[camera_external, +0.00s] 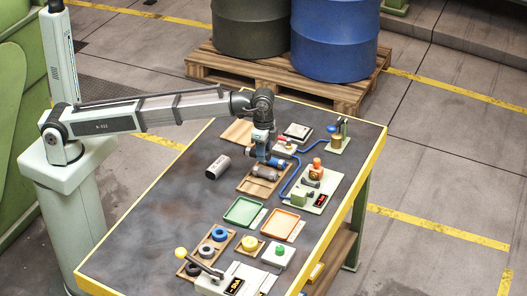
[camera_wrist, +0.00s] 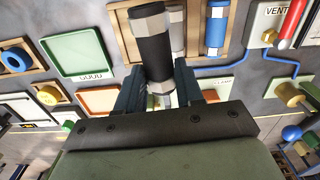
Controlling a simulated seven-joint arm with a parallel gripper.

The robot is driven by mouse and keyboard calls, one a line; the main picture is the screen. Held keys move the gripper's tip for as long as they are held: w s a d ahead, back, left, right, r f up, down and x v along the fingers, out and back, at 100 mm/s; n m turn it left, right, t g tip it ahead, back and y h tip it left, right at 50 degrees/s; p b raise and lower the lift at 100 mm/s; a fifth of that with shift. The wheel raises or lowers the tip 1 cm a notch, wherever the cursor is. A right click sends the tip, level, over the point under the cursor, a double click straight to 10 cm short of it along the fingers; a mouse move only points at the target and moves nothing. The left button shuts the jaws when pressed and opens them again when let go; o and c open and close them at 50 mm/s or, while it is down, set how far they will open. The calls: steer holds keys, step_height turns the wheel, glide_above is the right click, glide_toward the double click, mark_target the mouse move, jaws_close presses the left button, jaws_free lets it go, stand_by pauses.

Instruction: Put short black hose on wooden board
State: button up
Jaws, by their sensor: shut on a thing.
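The short black hose (camera_wrist: 152,45) is a dark cylinder with silver hex ends. In the wrist view it sits at my gripper (camera_wrist: 160,88), whose two blue-grey fingers are shut around its near end. The wooden board (camera_wrist: 122,22) is a shallow brown tray just behind it. A silver-ended hose (camera_wrist: 177,32) and a blue hose (camera_wrist: 215,30) lie on the board. In the external view my gripper (camera_external: 263,155) is low over the board (camera_external: 246,184) and partly hides the hoses. I cannot tell if the black hose touches the board.
A green tray (camera_external: 243,211) and an orange tray (camera_external: 281,225) are in front. A fixture with blue tubing (camera_external: 316,190) stands close on the right. The table's left side is clear.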

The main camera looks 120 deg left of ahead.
steer(key=s+a+n, duration=0.1)
steer(key=s+a, duration=0.3)
steer(key=a, duration=0.3)
steer(key=s+a+n, duration=0.1)
steer(key=s+a, duration=0.2)
steer(key=a, duration=0.4)
steer(key=n, duration=0.2)
glide_above(250, 125)
steer(key=w+d, duration=0.3)
steer(key=d, duration=0.1)
steer(key=shift+s+d+f+m, duration=0.15)
steer(key=shift+f+m, duration=0.65)
steer(key=shift+f, duration=0.75)
steer(key=shift+s+d+f+m, duration=0.15)
steer(key=shift+f+m, duration=0.65)
steer(key=shift+f, duration=0.8)
steer(key=shift+d+f+m, duration=0.2)
steer(key=shift+f+m, duration=0.6)
steer(key=shift+f, duration=0.75)
steer(key=shift+f, duration=0.1)
steer(key=o, duration=1.1)
steer(key=shift+c, duration=0.2)
step_height(250, 125, up, 12)
